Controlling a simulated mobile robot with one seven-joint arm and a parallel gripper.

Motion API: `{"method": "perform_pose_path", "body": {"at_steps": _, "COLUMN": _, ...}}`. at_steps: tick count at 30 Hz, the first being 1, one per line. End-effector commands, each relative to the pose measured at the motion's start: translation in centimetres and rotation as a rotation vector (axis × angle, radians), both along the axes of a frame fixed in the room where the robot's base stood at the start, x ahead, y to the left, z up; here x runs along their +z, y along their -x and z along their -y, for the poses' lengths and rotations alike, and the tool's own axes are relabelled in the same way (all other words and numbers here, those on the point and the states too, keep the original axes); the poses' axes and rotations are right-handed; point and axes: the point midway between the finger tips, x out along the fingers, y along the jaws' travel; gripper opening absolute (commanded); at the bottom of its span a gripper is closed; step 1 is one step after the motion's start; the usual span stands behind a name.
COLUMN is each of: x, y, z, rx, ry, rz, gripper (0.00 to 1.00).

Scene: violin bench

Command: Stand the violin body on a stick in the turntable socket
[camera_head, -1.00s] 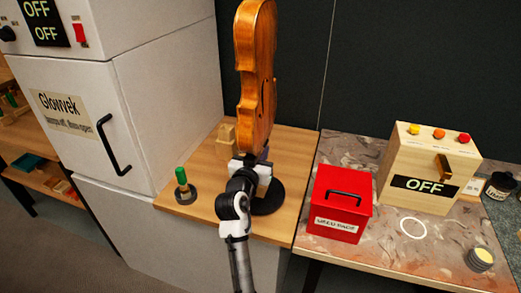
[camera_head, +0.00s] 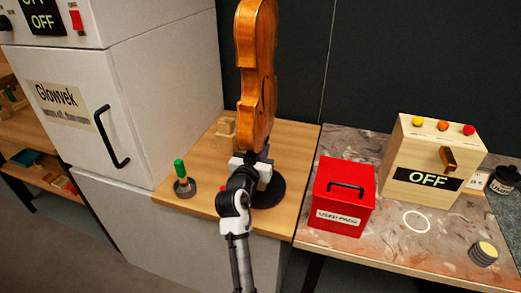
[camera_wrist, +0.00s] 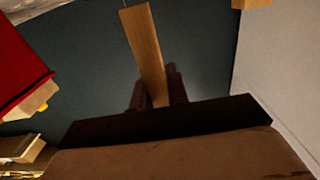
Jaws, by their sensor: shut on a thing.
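The violin body (camera_head: 257,75) is orange-brown and stands upright, edge turned toward the head camera, its top cut off by the frame. My gripper (camera_head: 252,163) is just below it. In the wrist view, a pale wooden stick (camera_wrist: 143,45) runs between my dark fingers (camera_wrist: 158,92), which are shut on it. A broad brown surface (camera_wrist: 180,158), seemingly the violin body, fills the bottom of that view. The turntable (camera_head: 272,193) is a black disc on the wooden bench, behind and below my gripper. Its socket and the stick's lower end are hidden in the head view, so I cannot tell whether they meet.
A white cabinet (camera_head: 165,95) stands close on the left. A red box (camera_head: 343,197) and a wooden "OFF" box (camera_head: 433,160) stand on the right.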

Motion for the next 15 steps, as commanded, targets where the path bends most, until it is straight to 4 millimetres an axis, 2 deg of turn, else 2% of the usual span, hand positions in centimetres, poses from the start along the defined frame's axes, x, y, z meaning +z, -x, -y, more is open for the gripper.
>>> {"method": "perform_pose_path", "body": {"at_steps": 15, "x": -2.2, "y": 0.0, "z": 0.0, "rx": 0.000, "ry": 0.001, "rz": 0.002, "gripper": 0.00}}
